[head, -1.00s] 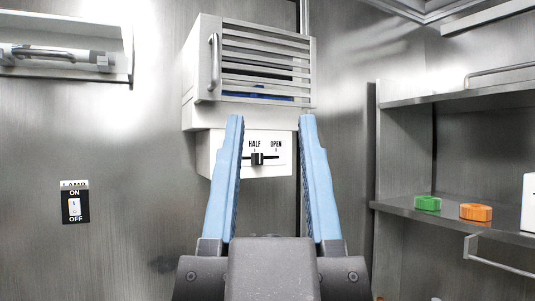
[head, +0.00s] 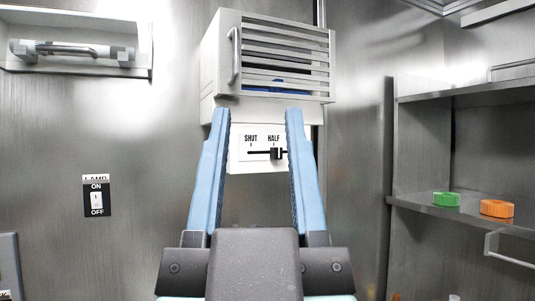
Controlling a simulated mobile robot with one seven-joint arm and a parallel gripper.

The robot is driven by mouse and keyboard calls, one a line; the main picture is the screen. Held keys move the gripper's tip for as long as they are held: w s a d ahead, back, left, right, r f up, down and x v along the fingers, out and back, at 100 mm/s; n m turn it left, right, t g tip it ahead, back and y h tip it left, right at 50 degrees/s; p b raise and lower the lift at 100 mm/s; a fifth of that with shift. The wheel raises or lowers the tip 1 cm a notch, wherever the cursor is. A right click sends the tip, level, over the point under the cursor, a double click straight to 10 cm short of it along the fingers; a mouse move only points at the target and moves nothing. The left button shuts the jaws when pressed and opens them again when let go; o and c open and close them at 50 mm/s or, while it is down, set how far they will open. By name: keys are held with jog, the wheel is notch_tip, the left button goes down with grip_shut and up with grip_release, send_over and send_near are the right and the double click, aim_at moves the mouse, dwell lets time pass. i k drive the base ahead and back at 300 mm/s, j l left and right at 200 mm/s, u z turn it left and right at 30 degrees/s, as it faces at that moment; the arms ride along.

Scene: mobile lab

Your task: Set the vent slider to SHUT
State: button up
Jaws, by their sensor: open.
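The vent slider is a small black knob (head: 277,153) on a horizontal black track, on a white label plate (head: 240,162) below the vent box (head: 268,60). The knob stands under the HALF mark. The SHUT mark shows to its left; my right finger hides the right end of the plate, where OPEN is. My gripper (head: 257,112) is open and empty, its two blue fingers pointing up toward the wall. In the picture the knob lies between the fingers, close to the right one. I cannot tell how far in front of the knob they are.
A lamp switch (head: 96,198) is on the wall at left. A wall-mounted shelf (head: 75,70) is at upper left. At right, a metal shelf (head: 420,206) holds a green piece (head: 446,200) and an orange piece (head: 497,208). The vent box has a handle (head: 234,56).

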aim_at(276, 153)
jog(key=i+l+u, duration=0.1)
jog(key=i+l, duration=0.15)
jog(key=i, duration=0.25)
jog(key=i+l, duration=0.3)
jog(key=i, duration=0.15)
jog(key=u, duration=0.05)
